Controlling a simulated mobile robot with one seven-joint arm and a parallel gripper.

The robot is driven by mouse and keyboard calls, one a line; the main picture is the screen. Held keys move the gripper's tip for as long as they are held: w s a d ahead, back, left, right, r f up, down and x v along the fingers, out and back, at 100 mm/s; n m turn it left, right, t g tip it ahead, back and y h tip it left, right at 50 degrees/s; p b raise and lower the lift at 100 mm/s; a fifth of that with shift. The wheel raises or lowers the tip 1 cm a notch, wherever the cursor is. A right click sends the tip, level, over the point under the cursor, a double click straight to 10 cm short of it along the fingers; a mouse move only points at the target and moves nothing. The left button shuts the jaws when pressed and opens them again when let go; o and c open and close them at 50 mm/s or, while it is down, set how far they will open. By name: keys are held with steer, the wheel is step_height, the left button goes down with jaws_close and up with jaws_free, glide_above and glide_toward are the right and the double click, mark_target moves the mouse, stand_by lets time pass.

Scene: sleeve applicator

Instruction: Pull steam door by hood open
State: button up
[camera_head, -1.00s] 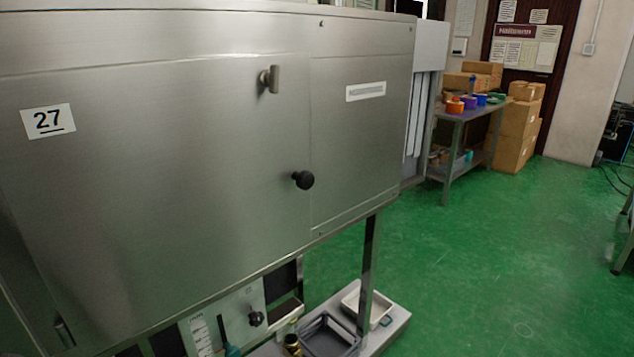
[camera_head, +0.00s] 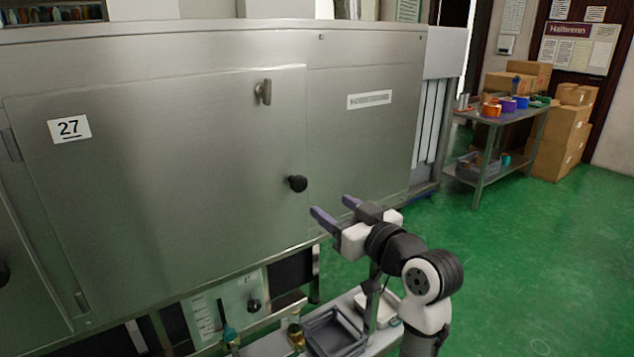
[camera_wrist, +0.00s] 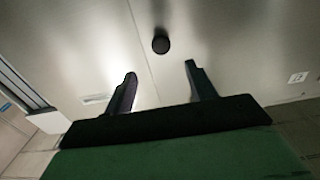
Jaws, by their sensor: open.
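The steam door (camera_head: 170,180) is a large brushed-steel panel with a "27" label, and it looks shut, flush with the hood's front. A round black knob (camera_head: 297,183) sits near its right edge, and a small metal latch (camera_head: 263,92) is higher up. My gripper (camera_head: 333,210) is open and empty, to the right of and slightly below the knob, apart from it. In the wrist view the knob (camera_wrist: 161,44) shows beyond my two fingers, between them sideways. My gripper (camera_wrist: 160,85) also shows there with its fingers spread. Nothing hides the knob.
A fixed steel panel (camera_head: 365,140) lies right of the door. Below the hood is a shelf with a grey tray (camera_head: 335,333) and a control panel with a dial (camera_head: 254,305). A side table (camera_head: 500,125) and boxes stand back right. Green floor (camera_head: 540,270) is free at right.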

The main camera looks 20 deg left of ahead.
mark_target(301, 185)
steer(key=p+x, duration=0.3)
steer(key=x, duration=1)
steer(key=shift+c, duration=0.3)
jaws_close()
